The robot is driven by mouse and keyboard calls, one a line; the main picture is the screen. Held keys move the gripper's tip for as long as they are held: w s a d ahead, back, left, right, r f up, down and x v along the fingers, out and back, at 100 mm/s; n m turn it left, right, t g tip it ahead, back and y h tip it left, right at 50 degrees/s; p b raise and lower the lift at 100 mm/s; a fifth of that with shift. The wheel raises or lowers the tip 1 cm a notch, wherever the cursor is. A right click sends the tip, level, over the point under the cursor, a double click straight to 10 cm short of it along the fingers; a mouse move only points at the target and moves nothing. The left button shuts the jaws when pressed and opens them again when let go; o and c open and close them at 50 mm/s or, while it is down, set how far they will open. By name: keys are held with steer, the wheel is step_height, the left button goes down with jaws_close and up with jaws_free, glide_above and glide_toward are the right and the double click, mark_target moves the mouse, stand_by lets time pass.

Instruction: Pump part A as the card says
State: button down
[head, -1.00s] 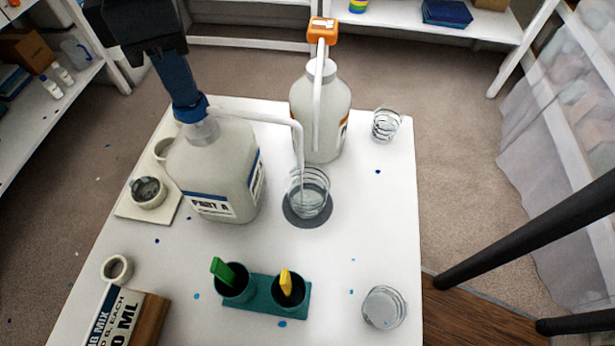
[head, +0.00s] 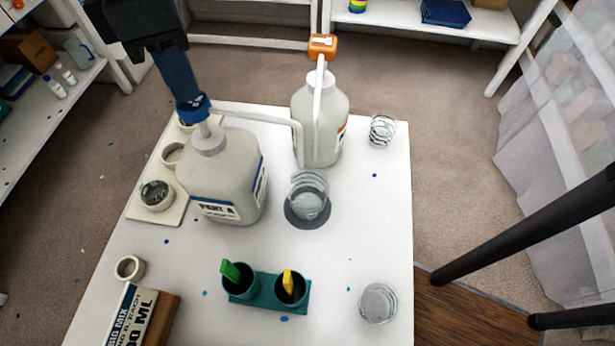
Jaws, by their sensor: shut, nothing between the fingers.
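The part A bottle (head: 222,180), a whitish jug with a blue-striped label, stands left of centre on the white table. Its blue pump head (head: 193,108) is raised, with some stem showing above the collar. The white spout (head: 262,112) reaches right and bends down, its tip above the clear measuring cup (head: 308,203) on a dark round pad. The cup's fill level is unclear. My gripper (head: 184,88) is shut and empty, its blue fingers directly over the pump head; contact is hard to tell.
A second bottle with an orange pump (head: 322,110) stands behind the cup. Clear cups stand at back right (head: 382,130) and front right (head: 378,304). A teal holder (head: 267,292) carries green and yellow sticks. A tray (head: 140,207) with small pots lies at left.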

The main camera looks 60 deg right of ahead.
stand_by(0.3)
steer(key=shift+f+b, duration=1.15)
steer(key=shift+f, duration=0.8)
steer(key=shift+r, duration=0.1)
step_height(320, 180, up, 4)
steer(key=p, duration=0.4)
steer(key=shift+f, duration=0.25)
